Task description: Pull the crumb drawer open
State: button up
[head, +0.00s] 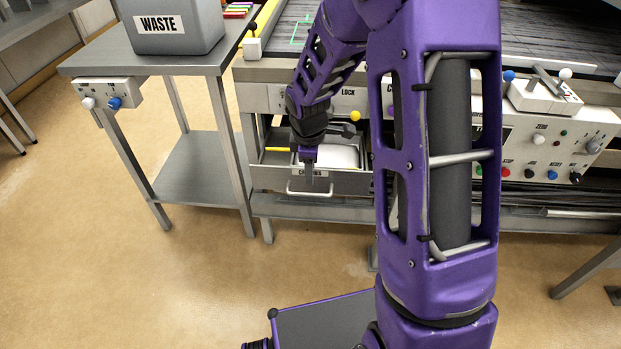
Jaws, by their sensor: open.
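The crumb drawer (352,186) is a grey metal drawer low in the front of the machine, with a "CRUMBS" label and a pale bar handle (310,193). It stands partly out, so its inside shows, with a white surface and a yellow strip in it. My gripper (309,178) points down at the drawer's front, just above or at the handle. It is open. Whether a finger touches the handle or the front panel cannot be told, and the fingertips are small in this view. My purple arm hides the machine front to the right of the drawer.
A yellow-knobbed lever (353,116) sits above the drawer. A steel side table (100,62) with a grey WASTE bin (172,28) stands to the left. A control panel (545,150) with knobs is to the right.

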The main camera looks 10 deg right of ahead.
notch_tip(320, 180, up, 8)
jog(key=s+p, duration=0.1)
jog(key=shift+s+a+f, duration=0.25)
jog(key=shift+w, duration=0.1)
